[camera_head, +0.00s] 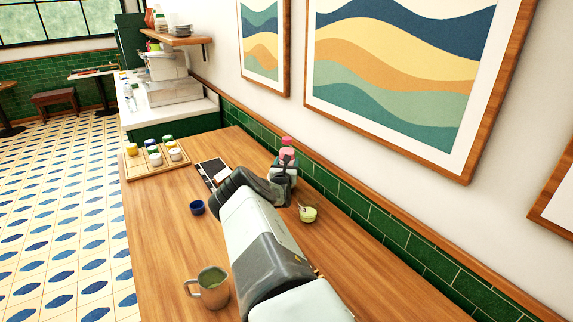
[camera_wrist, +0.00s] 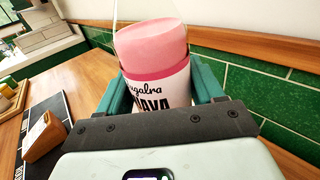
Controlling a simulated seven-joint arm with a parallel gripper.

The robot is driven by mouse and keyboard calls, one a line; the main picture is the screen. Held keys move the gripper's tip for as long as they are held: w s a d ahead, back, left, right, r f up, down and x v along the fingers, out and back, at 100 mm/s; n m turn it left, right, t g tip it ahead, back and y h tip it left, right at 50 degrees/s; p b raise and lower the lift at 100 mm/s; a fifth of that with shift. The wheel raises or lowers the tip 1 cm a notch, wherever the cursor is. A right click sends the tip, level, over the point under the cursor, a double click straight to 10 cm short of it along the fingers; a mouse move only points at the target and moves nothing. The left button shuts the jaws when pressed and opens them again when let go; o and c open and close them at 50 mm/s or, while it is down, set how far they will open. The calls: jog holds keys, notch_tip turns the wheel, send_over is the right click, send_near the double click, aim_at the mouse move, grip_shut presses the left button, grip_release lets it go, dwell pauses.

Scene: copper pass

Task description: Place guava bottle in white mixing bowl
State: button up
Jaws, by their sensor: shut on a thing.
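The guava bottle (camera_wrist: 155,80) has a pale pink cap, a darker pink band and a white label with dark lettering. My gripper (camera_wrist: 160,95) is shut on it, with a green finger on each side. In the head view the bottle's pink top (camera_head: 288,152) shows beside the green tiled wall, at the end of my arm. My gripper (camera_head: 284,176) hides most of its lower part there, and I cannot tell whether its base touches the counter. I cannot make out a white mixing bowl for certain in either view.
A small pale bowl (camera_head: 309,215) with green contents and a spoon stands right of my arm. A blue cup (camera_head: 197,207) and a mug (camera_head: 209,289) stand left of it. A wooden tray (camera_head: 138,172) with several jars and a dark board (camera_head: 212,170) lie farther back.

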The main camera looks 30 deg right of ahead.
jog(key=shift+f, duration=0.3)
jog(key=shift+f, duration=0.15)
jog(key=o, duration=1.5)
